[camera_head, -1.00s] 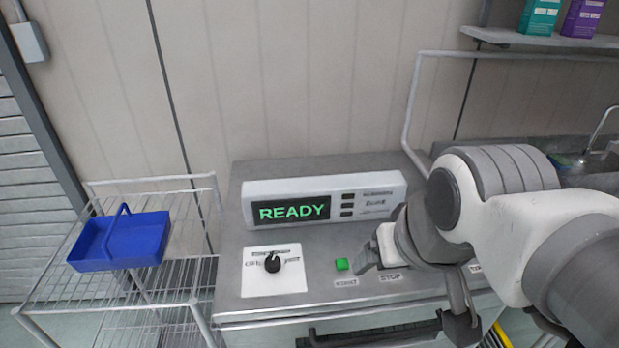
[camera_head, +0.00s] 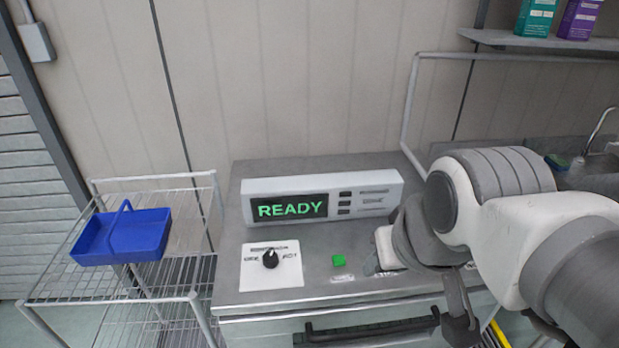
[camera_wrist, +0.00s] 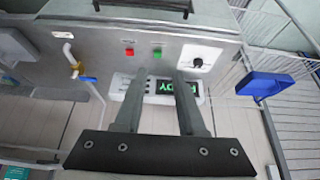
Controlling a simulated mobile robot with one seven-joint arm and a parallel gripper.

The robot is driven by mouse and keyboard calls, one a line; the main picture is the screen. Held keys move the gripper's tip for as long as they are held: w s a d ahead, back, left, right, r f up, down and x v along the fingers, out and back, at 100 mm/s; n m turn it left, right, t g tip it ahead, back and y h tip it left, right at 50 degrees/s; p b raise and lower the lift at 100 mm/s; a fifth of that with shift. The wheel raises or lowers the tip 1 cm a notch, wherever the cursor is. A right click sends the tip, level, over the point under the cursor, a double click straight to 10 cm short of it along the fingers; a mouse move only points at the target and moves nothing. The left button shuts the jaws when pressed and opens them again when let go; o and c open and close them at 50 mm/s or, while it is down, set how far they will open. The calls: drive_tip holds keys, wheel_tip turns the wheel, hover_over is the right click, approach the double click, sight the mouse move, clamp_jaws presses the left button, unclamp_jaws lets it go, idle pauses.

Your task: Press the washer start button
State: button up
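The green start button (camera_head: 338,261) sits on the washer's grey top, above a small label and right of the dial. In the wrist view, which is upside down, the green button (camera_wrist: 157,54) lies just beyond my fingertips. My gripper (camera_wrist: 160,76) is open and empty, its two dark fingers apart. In the head view my gripper is mostly hidden behind my wrist, right of the green button and apart from it. A red button (camera_wrist: 129,52) is beside the green one in the wrist view. The washer display (camera_head: 290,208) reads READY in green.
A black dial (camera_head: 271,259) on a white plate is left of the green button. The display panel stands raised behind the buttons. A wire rack (camera_head: 190,297) with a blue basket (camera_head: 122,236) is at left. A black handle (camera_head: 372,331) runs along the washer front.

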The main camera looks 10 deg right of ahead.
clamp_jaws()
idle(1.3)
